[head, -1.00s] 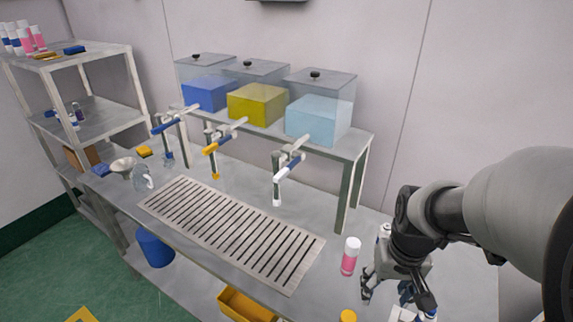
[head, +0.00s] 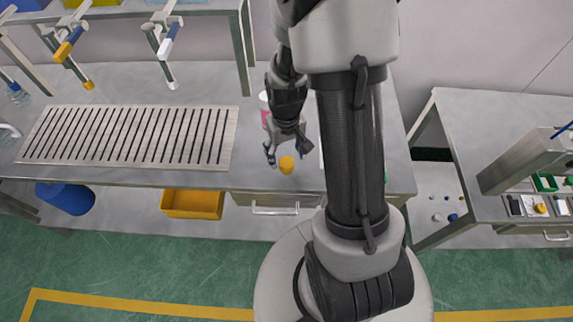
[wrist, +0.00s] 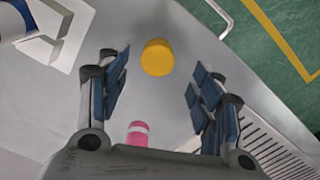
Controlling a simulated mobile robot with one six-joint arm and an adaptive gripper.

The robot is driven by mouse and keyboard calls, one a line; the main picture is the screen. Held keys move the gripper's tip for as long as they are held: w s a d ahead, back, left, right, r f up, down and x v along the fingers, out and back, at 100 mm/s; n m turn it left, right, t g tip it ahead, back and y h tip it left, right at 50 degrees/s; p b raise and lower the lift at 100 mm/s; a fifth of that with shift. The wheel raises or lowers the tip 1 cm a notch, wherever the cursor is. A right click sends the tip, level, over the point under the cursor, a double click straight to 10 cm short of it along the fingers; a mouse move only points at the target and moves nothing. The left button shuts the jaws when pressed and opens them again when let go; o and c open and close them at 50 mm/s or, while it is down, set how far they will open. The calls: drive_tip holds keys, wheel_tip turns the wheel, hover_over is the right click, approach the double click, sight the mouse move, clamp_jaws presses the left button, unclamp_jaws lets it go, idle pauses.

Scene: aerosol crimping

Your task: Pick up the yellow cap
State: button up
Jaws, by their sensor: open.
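The yellow cap (head: 287,164) lies on the steel table near its front edge. In the wrist view the yellow cap (wrist: 157,57) shows whole, centred between the finger lines and a little beyond the fingertips. My gripper (head: 287,154) hangs over the table right by the cap, on its far side in the head view. In the wrist view my gripper (wrist: 157,85) is open, with blue-grey finger pads on both sides and nothing between them. I cannot tell the exact height above the cap.
A pink can with a white top (head: 264,108) stands close behind my gripper; its pink body (wrist: 138,134) shows near the palm. A white holder (wrist: 62,38) lies left in the wrist view. The slotted grate (head: 130,136) is left. A yellow bin (head: 192,204) sits below.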

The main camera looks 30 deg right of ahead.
sight(287, 162)
wheel_tip(287, 162, down, 6)
drive_tip(key=shift+d+r+b, duration=0.1)
drive_tip(key=shift+d+b, duration=0.05)
drive_tip(key=shift+b, duration=0.8)
drive_tip(key=shift+c, duration=0.4)
drive_tip(key=c, duration=0.7)
